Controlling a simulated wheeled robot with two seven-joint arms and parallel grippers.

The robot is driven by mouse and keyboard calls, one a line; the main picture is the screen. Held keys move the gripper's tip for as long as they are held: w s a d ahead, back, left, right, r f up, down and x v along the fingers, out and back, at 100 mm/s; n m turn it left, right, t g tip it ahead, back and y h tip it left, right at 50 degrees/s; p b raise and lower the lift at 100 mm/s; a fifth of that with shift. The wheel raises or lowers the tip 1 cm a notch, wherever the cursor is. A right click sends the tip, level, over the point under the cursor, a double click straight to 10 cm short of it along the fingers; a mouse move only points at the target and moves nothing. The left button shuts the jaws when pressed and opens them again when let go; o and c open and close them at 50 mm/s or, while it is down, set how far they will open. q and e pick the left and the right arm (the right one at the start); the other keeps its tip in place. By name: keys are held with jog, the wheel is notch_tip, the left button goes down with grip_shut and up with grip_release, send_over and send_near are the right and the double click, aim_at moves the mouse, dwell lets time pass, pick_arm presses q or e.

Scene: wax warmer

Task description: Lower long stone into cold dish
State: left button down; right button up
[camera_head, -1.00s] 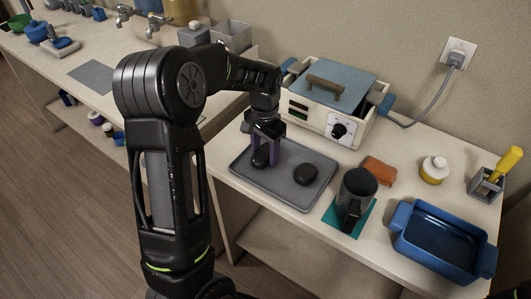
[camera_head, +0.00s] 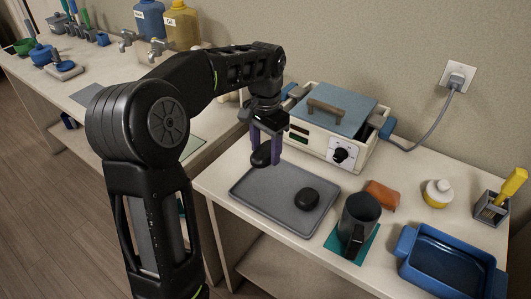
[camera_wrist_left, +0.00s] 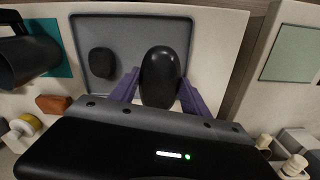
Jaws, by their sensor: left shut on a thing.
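My left gripper (camera_head: 265,148) is shut on a long black stone (camera_head: 261,155) and holds it above the back left part of the grey tray. The stone shows between the purple fingers in the left wrist view (camera_wrist_left: 160,76). A rounder black stone (camera_head: 307,197) lies on the grey tray (camera_head: 262,208); it also shows in the left wrist view (camera_wrist_left: 102,62). A blue dish (camera_head: 443,258) with two handles stands at the front right and looks empty. My right gripper is not in view.
A white warmer (camera_head: 318,150) with a blue lid stands behind the tray.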

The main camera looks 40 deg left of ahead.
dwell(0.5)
pick_arm(q)
jog(key=d+r+p, duration=0.1)
jog(key=d, duration=0.7)
jog(key=d+r+p, duration=0.2)
jog(key=d, duration=0.7)
jog(key=d+r+p, duration=0.1)
jog(key=d, duration=0.7)
jog(key=shift+w+d+r, duration=0.2)
jog(key=shift+w+d, duration=0.05)
jog(key=shift+d, duration=0.05)
jog(key=d+f+p, duration=0.1)
jog(key=d+f, duration=0.1)
jog(key=d, duration=1)
jog(key=d+f+p, duration=0.1)
jog(key=d+f, duration=0.1)
jog(key=d, duration=1)
jog(key=shift+w+d, duration=0.35)
jog(key=shift+f, duration=0.1)
jog(key=shift+f+b, duration=1.65)
jog(key=shift+f, duration=0.9)
jog(key=shift+f+b, duration=1)
jog(key=shift+f, duration=0.55)
